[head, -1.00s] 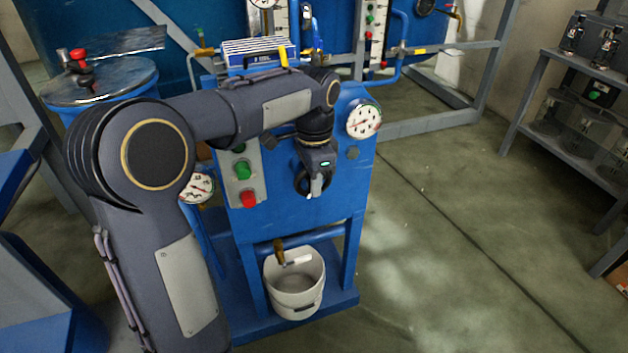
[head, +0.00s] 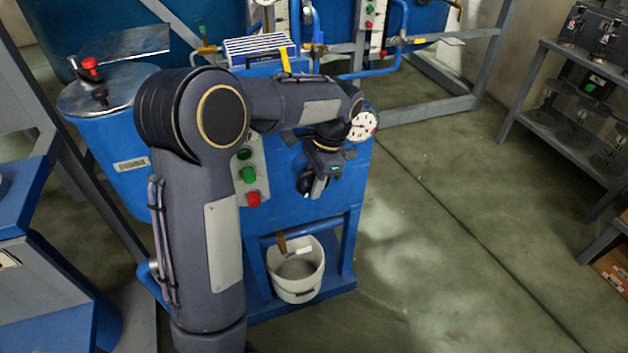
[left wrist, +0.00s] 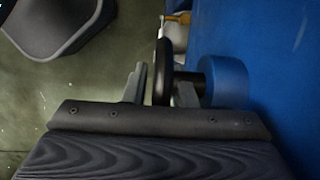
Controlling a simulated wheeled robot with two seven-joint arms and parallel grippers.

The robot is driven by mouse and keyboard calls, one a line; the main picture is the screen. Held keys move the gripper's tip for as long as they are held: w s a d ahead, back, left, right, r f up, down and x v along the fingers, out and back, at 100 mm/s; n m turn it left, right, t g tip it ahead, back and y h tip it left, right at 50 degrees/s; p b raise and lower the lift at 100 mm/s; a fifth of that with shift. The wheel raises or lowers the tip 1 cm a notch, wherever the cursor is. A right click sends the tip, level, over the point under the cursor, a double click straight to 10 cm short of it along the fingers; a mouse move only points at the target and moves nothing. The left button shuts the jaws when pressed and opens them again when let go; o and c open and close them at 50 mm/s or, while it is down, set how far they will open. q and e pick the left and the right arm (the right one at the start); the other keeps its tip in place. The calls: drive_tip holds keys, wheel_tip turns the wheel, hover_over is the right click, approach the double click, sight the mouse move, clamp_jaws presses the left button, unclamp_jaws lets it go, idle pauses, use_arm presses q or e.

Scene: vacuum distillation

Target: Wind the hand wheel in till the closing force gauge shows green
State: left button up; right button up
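The hand wheel (head: 305,183) is a small dark wheel on the front of the blue press cabinet (head: 340,200), partly hidden by my left gripper (head: 319,187). In the left wrist view the black wheel (left wrist: 162,72) is edge-on, with a blue hub (left wrist: 222,82) to its right. My left gripper (left wrist: 160,88) has one finger on each side of the rim, with a narrow gap on the left finger's side. A round white gauge (head: 362,126) sits at the cabinet's upper right, partly behind my wrist; its needle and colours are too small to read. My right gripper is out of view.
A control strip with green (head: 248,174) and red (head: 253,199) buttons is left of the wheel. A white bucket (head: 296,275) stands below under a spout. A lidded blue vessel (head: 118,95) is at left, a grey rack (head: 570,140) at right. Floor between is clear.

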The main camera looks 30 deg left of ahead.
use_arm(q)
drive_tip(key=shift+o, duration=0.8)
drive_tip(key=p+v, duration=0.2)
drive_tip(key=v, duration=0.6)
drive_tip(key=shift+f+p, duration=0.1)
drive_tip(key=shift+p, duration=0.2)
